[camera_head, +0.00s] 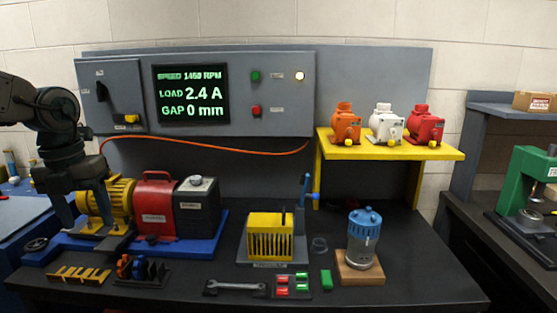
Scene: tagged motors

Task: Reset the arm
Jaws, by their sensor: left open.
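My left arm comes in from the left edge, and its dark gripper (92,218) points down with open fingers. The gripper is in front of the yellow motor (118,196) on the blue base (190,245) and overlaps it in the view. I cannot tell whether the fingers touch the motor or the base. No object shows held between the fingers. My right arm and gripper are not in view.
A red unit (155,207) and black box (198,208) stand beside the motor. A yellow slotted guard (268,238), wrench (235,287) and blue-grey motor (364,235) are on the bench. Three small motors sit on the yellow shelf (388,149). The bench's right front is clear.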

